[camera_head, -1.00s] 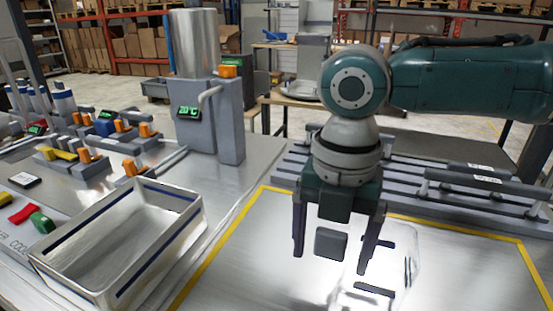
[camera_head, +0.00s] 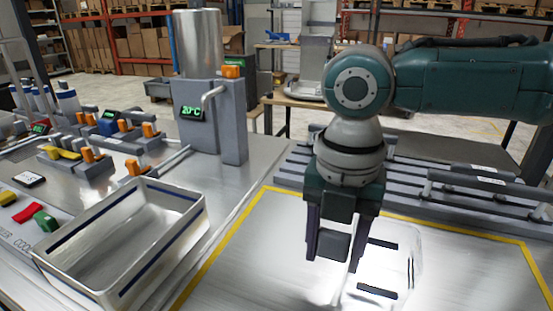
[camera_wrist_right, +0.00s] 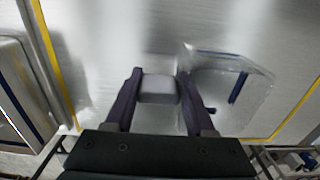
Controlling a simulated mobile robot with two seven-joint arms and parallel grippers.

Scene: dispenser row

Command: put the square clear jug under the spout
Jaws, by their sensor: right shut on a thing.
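The square clear jug (camera_head: 408,268) stands on the metal table inside the yellow outline, with dark blue bars on it. It is see-through and its edges are faint. A grey block (camera_head: 333,247) at its left side looks like its handle. My right gripper (camera_head: 333,262) is shut on this block from above. In the right wrist view the block (camera_wrist_right: 158,89) sits between both fingers and the jug (camera_wrist_right: 215,88) lies to the right. The spout (camera_head: 212,93) is a bent grey pipe on the dispenser (camera_head: 193,108), at the left back. My left gripper is not in view.
An open metal tray (camera_head: 78,240) with blue stripes lies at the left front, between the jug and the buttons. A slatted grey rack (camera_head: 450,205) is behind the jug. Several valves with orange handles (camera_head: 148,131) stand left of the dispenser. The table below the spout looks clear.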

